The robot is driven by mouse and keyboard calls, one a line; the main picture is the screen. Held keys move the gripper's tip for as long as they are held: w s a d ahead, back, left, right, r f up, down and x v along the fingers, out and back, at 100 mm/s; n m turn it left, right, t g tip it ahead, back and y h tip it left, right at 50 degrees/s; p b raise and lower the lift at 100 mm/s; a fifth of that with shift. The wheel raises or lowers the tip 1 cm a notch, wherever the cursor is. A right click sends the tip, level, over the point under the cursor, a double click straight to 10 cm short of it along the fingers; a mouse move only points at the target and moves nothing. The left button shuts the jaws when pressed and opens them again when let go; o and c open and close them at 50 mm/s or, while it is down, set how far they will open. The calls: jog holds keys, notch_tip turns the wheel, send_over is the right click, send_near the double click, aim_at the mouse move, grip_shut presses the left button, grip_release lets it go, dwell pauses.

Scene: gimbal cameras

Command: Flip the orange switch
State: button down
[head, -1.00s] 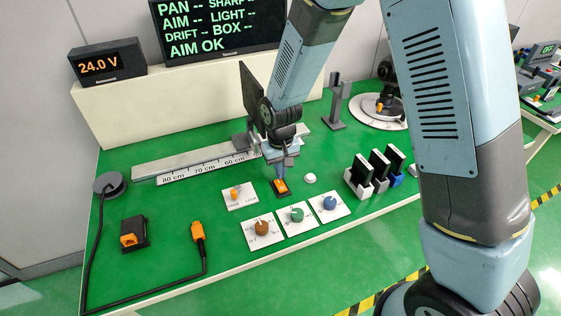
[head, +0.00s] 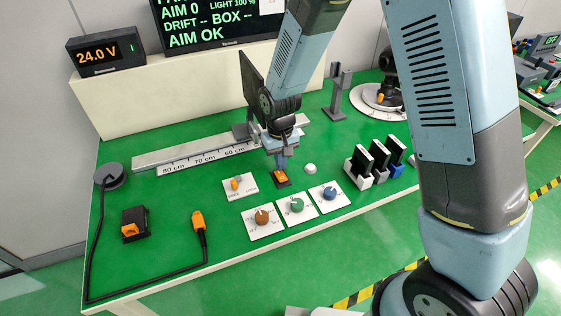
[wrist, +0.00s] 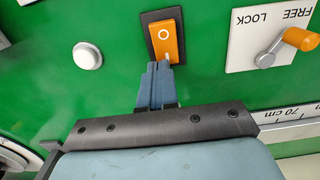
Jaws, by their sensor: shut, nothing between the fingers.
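The orange switch (head: 281,176) is a rocker in a black frame on the green bench, in the middle of the head view. It also shows in the wrist view (wrist: 166,40), with a white circle mark at one end and a white line mark at the other. My gripper (wrist: 160,66) is shut and empty. Its fingertips are at the line-marked end of the rocker, overlapping its edge in the wrist view. In the head view my gripper (head: 281,166) comes down from above onto the switch. The fingers hide part of the rocker.
A FREE/LOCK plate with an orange-tipped lever (head: 238,184) lies left of the switch, a white round button (head: 310,168) right. Brown (head: 262,217), green (head: 297,205) and blue (head: 330,193) knobs sit in front. A ruler rail (head: 190,150) runs behind. The monitor (head: 215,22) reads AIM OK.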

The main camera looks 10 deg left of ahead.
jog(key=shift+r, duration=0.6)
notch_tip(320, 180, up, 14)
jog(key=w+a, duration=0.1)
jog(key=w, duration=0.1)
jog(key=shift+f, duration=0.15)
dwell(0.4)
